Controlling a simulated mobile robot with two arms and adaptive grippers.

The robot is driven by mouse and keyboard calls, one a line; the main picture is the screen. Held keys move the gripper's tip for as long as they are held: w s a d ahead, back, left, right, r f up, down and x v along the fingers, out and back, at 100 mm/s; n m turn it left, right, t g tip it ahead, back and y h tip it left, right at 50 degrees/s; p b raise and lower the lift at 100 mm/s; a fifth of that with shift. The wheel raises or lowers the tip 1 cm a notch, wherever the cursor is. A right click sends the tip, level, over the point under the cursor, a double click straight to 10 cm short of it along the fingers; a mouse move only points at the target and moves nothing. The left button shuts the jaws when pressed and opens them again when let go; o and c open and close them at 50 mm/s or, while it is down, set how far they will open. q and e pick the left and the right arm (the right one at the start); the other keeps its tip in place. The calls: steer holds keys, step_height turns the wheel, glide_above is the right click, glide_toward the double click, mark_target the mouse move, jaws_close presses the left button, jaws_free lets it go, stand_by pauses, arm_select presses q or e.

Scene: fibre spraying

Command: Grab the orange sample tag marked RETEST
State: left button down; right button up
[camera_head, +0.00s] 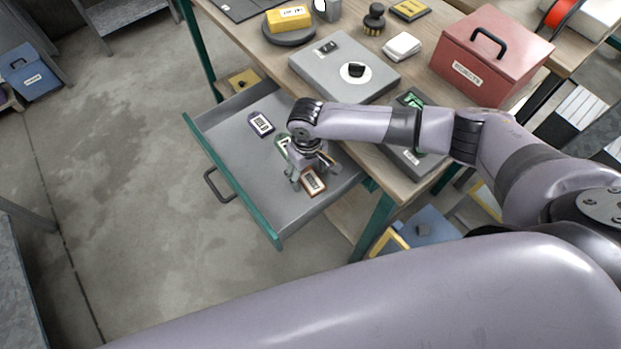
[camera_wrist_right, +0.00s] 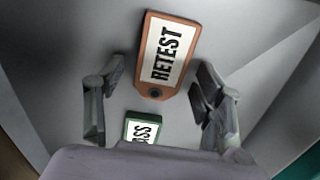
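The orange sample tag (camera_wrist_right: 167,55) with a white label reading RETEST lies flat in the open drawer; it also shows in the head view (camera_head: 312,182). My right gripper (camera_head: 308,174) is inside the drawer, just above and beside this tag. In the wrist view the right gripper's (camera_wrist_right: 155,110) fingers are spread wide, one on each side, with nothing between them held. The tag lies ahead of the fingertips, its holed end nearest them. A green tag (camera_wrist_right: 141,130), its label partly hidden and ending in "SS", lies nearer the palm. My left gripper is not in view.
The drawer (camera_head: 232,160) stands open, with a purple-edged tag (camera_head: 261,124) farther left. On the wooden bench above are a grey plate device (camera_head: 340,70), a red toolbox (camera_head: 490,57) and a white block (camera_head: 402,46). The drawer walls stand close around my gripper.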

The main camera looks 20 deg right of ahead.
steer(key=c, duration=0.9)
steer(key=shift+r, duration=0.1)
